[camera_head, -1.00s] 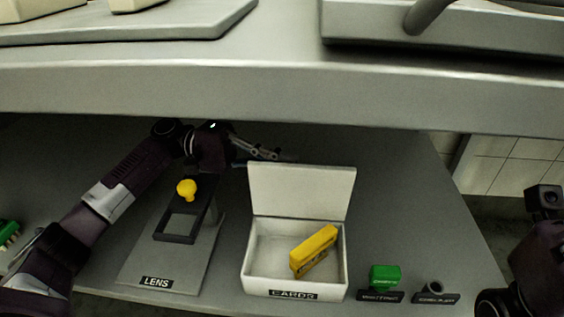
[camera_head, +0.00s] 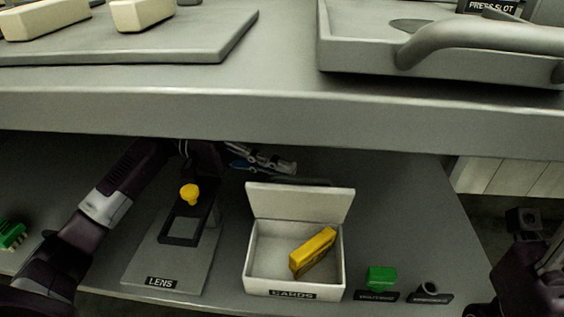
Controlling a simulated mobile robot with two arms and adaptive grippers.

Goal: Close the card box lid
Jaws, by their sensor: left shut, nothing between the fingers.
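The white card box (camera_head: 282,291) stands on the lower shelf with a CARDS label on its front. Its lid (camera_head: 300,202) is up, hinged at the back edge and standing open. A yellow block (camera_head: 313,252) lies inside the box toward the right. My left gripper (camera_head: 285,166) is behind and above the lid's top edge, under the upper shelf. Its fingers are shut and empty; whether they touch the lid I cannot tell. My right arm shows at the far right edge, its gripper not clearly seen.
The upper shelf's front edge (camera_head: 280,120) hangs over the arm. A LENS stand (camera_head: 185,265) with a yellow knob (camera_head: 189,194) is left of the box. A green block (camera_head: 381,277) and a small dark cup (camera_head: 428,289) are to the right. A green brush-like item (camera_head: 11,234) lies far left.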

